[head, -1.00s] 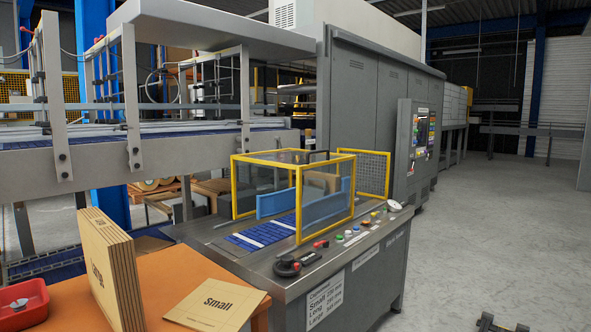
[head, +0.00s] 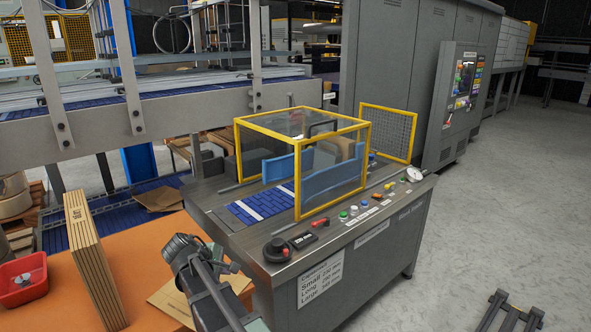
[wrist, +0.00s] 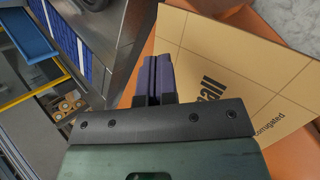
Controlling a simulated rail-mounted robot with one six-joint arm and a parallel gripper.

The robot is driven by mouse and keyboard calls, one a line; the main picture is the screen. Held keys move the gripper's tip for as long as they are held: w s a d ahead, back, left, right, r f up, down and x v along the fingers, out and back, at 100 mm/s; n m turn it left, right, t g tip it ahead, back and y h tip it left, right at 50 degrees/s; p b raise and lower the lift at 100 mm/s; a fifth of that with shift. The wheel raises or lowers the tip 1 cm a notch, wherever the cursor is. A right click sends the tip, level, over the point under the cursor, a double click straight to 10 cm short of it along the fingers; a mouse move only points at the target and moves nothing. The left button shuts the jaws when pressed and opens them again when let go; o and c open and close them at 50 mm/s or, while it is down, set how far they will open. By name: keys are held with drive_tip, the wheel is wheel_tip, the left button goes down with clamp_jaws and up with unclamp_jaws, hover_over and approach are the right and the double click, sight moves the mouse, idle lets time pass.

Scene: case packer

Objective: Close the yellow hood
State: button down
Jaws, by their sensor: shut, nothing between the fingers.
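The yellow hood (head: 298,143) is a yellow-framed box with clear panels, standing upright over the grey machine table in the head view. A dark handle (head: 322,126) shows at its top. Blue side guides (head: 290,168) show through its panels, and the blue slatted belt (head: 250,208) lies uncovered to its left. My gripper (wrist: 153,72) is shut and empty in the wrist view, above the flat cardboard marked "Small" (wrist: 235,65). In the head view my arm is at the bottom centre, left of the table's front edge and well apart from the hood.
A yellow mesh panel (head: 388,132) stands right of the hood. The orange table (head: 150,262) holds upright cardboard (head: 90,255) and a red bin (head: 22,280).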

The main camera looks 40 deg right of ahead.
drive_tip(key=w+d+r+n+h, duration=0.2)
drive_tip(key=w+d+r, duration=0.1)
drive_tip(key=d, duration=0.2)
drive_tip(key=w+d+r+n+h, duration=0.2)
drive_tip(key=w+d+r, duration=0.1)
drive_tip(key=d, duration=0.2)
drive_tip(key=n+g+h, duration=0.2)
drive_tip(key=n+h, duration=0.4)
drive_tip(key=n, duration=0.1)
approach(297, 172)
drive_tip(key=d, duration=0.5)
drive_tip(key=d+p, duration=0.1)
drive_tip(key=d, duration=0.1)
drive_tip(key=shift+s+d, duration=0.3)
drive_tip(key=shift+s, duration=0.05)
